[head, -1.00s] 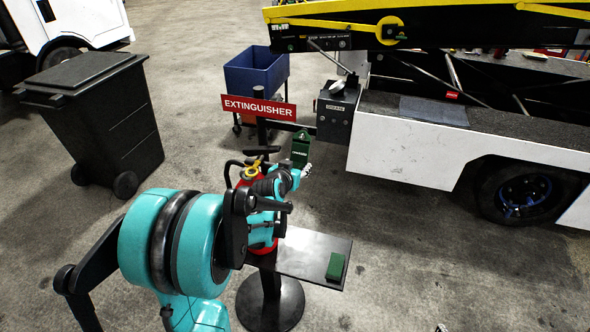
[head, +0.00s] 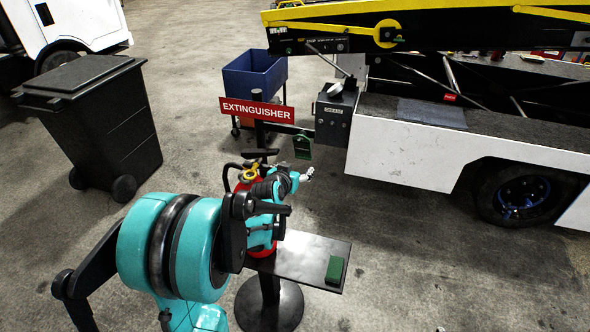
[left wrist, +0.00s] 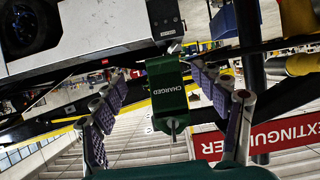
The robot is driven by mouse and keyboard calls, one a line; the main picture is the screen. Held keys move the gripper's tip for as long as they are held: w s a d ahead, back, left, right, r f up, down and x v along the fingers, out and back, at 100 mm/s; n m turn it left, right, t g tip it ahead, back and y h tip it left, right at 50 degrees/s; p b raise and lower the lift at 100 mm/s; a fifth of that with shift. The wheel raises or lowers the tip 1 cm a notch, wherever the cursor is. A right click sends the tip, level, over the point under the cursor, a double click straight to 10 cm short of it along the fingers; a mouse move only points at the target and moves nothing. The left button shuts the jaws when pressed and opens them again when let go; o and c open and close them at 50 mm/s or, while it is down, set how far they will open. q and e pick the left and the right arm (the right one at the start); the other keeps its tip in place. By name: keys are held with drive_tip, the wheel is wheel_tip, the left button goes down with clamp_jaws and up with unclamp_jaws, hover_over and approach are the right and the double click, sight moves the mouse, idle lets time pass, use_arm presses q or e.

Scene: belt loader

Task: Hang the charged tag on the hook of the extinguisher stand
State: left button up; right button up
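The green charged tag (head: 303,146) appears to hang at the end of the dark bar of the extinguisher stand (head: 258,137), below and right of its red sign (head: 254,110). My right gripper is out of view.
A red extinguisher (head: 240,187) stands partly hidden behind my left arm. A dark shelf (head: 300,262) carries a green block (head: 334,269). The white belt loader (head: 400,150) with its grey box (head: 333,118) is close right of the tag. A black bin (head: 95,125) stands left.

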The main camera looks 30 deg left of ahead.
use_arm(q)
drive_tip(key=v, duration=1.2)
drive_tip(key=s+d+f+m+g+h+b, duration=0.1)
drive_tip(key=s+d+f+g+b, duration=0.1)
drive_tip(key=s+d+f, duration=0.3)
drive_tip(key=s+d+f+m+g+h+b, duration=0.1)
drive_tip(key=s+d+f, duration=0.4)
drive_tip(key=s+d, duration=0.7)
drive_tip(key=d+g+h+b, duration=0.1)
drive_tip(key=g, duration=0.1)
drive_tip(key=shift+d+f+m+g, duration=0.25)
drive_tip(key=shift+f+m+g, duration=0.05)
drive_tip(key=shift+f+g, duration=0.1)
idle(2.2)
